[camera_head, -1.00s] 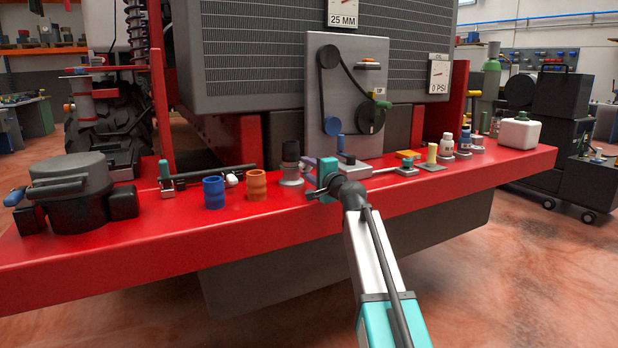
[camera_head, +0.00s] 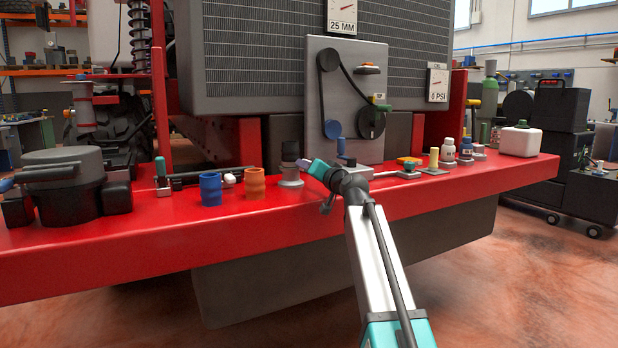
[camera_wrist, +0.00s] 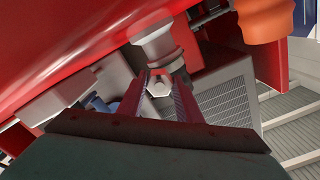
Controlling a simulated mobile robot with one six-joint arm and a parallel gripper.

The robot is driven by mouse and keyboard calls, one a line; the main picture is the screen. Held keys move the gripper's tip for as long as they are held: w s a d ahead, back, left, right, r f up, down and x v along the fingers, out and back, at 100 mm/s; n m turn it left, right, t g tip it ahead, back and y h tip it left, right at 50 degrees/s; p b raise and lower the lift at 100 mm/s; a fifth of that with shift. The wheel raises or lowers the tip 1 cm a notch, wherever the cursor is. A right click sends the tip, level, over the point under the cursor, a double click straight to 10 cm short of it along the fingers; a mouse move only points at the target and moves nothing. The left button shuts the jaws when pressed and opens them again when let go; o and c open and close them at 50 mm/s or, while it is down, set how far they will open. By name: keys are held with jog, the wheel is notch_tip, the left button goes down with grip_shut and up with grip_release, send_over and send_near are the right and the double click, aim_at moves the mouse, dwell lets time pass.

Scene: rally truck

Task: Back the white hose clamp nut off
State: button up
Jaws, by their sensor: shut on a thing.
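The white hose clamp nut (camera_wrist: 159,86) shows in the wrist view as a small pale hexagon between the two fingertips. My gripper (camera_wrist: 160,90) is shut on it, one finger on each side. Behind the nut is a pale round fitting (camera_wrist: 151,33) with a dark part beside it. In the head view my gripper (camera_head: 305,164) is tilted, its purplish fingers reaching left to the dark hose fitting with a grey base (camera_head: 291,166). The nut cannot be made out there.
The fitting stands on a red bumper (camera_head: 420,205). An orange hose piece (camera_head: 255,184) and a blue one (camera_head: 211,189) stand to the left. A pulley panel (camera_head: 346,80) rises behind.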

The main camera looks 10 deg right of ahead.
jog(key=n+b, duration=0.3)
jog(key=n, duration=0.1)
jog(key=shift+w+n, duration=0.1)
jog(key=shift+n, duration=0.3)
jog(key=shift+d+r+n+b, duration=0.1)
jog(key=shift+n+b, duration=1.3)
jog(key=shift+n, duration=0.5)
jog(key=o, duration=1)
jog(key=shift+o, duration=0.2)
jog(key=p+v, duration=0.4)
jog(key=v, duration=1)
jog(key=shift+p, duration=0.35)
